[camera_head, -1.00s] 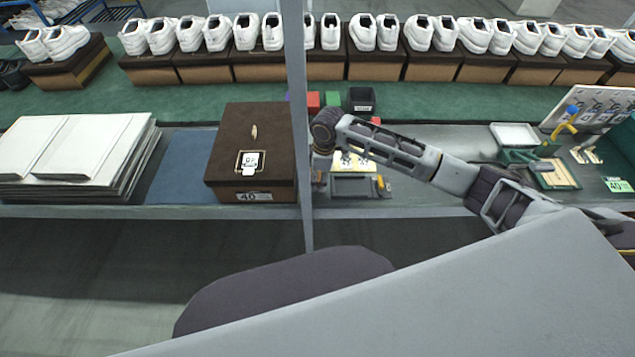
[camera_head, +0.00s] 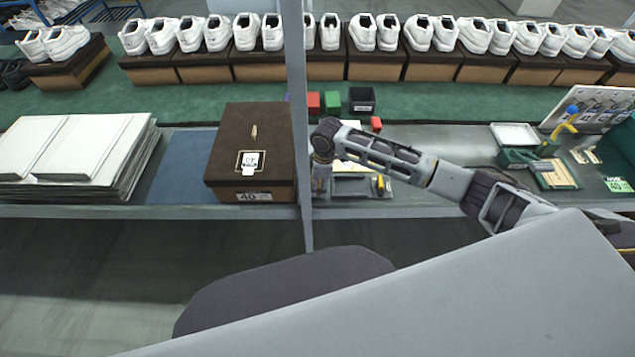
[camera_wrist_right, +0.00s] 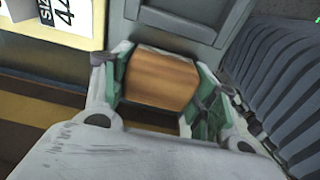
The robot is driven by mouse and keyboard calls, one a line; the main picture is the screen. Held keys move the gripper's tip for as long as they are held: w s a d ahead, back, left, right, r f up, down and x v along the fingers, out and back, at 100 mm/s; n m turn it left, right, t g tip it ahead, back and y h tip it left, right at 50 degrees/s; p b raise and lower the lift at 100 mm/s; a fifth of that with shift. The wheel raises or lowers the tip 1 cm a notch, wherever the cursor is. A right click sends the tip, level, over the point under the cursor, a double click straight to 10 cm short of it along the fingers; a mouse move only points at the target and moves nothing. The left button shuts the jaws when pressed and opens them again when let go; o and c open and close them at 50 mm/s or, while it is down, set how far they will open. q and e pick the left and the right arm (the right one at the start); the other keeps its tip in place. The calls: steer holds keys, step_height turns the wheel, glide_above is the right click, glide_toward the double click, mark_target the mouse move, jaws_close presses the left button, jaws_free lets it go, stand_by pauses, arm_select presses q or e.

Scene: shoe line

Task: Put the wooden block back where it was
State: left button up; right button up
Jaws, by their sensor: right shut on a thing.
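The wooden block (camera_wrist_right: 160,78) shows in the right wrist view as a brown-orange piece between the green finger pads. My right gripper (camera_wrist_right: 162,70) is shut on it, with a finger on each side. In the head view my right gripper (camera_head: 320,184) points down at the front of the bench, left of a grey tray (camera_head: 352,187). It is small there and partly behind a grey upright post, and the block cannot be made out. My left gripper is not in view.
The grey post (camera_head: 299,110) stands close left of the gripper, with a brown shoe box (camera_head: 225,150) beyond it. Red and green blocks and a black bin (camera_head: 362,100) sit behind. A size label (camera_wrist_right: 66,20) lies at upper left in the wrist view.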

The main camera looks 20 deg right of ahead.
steer(key=shift+f, duration=0.1)
steer(key=o, duration=0.9)
steer(key=r, duration=0.4)
steer(key=d+r, duration=0.1)
steer(key=r, duration=0.7)
steer(key=shift+s+d+r, duration=0.1)
steer(key=shift+s+d, duration=0.05)
stand_by(0.4)
